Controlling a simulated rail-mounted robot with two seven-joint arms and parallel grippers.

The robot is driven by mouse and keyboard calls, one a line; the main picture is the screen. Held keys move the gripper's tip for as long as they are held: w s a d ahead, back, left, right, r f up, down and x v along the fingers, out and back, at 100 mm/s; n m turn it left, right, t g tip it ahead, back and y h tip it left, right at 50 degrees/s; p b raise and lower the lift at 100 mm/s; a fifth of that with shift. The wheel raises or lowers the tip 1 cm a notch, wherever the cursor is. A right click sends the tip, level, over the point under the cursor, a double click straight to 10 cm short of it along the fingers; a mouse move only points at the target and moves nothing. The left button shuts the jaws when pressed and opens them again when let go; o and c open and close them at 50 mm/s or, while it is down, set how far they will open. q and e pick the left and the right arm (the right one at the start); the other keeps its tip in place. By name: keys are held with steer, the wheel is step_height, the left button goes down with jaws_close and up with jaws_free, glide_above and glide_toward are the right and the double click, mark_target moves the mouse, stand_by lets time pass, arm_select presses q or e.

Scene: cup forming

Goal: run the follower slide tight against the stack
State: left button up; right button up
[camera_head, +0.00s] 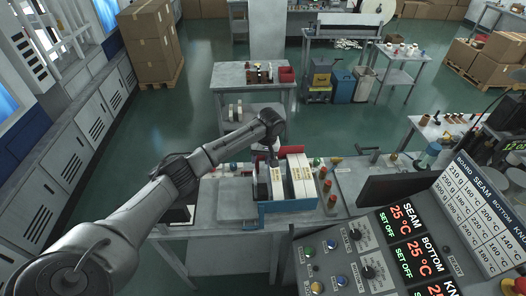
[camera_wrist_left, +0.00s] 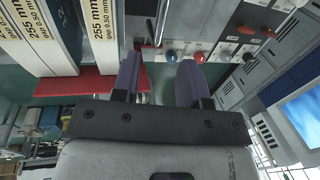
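The stack (camera_head: 299,176) is a row of upright white labelled blocks in a blue tray (camera_head: 290,206) on the bench. In the left wrist view, the stack (camera_wrist_left: 36,32) shows at upper left with "255 mm" labels. A dark upright plate (camera_head: 262,186) stands at the left end of the stack; it may be the follower slide, but I cannot tell whether it touches. My left gripper (camera_head: 274,158) is above the tray's back left part. In the left wrist view, its two purple-padded fingers (camera_wrist_left: 158,84) are apart with nothing clearly between them. My right gripper is out of view.
A red strip (camera_wrist_left: 90,86) runs along the tray's edge close to the fingers. Red and green knobs (camera_head: 322,172) stand right of the tray. A control panel (camera_head: 370,250) fills the lower right. A flat grey plate (camera_head: 234,191) lies left of the tray.

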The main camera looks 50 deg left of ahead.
arm_select(q)
steer(key=shift+w+d+r, duration=0.15)
steer(key=shift+w+r, duration=0.05)
steer(key=shift+r, duration=0.9)
steer(key=shift+w+d+r, duration=0.1)
steer(key=shift+w+r, duration=0.05)
steer(key=shift+r, duration=0.95)
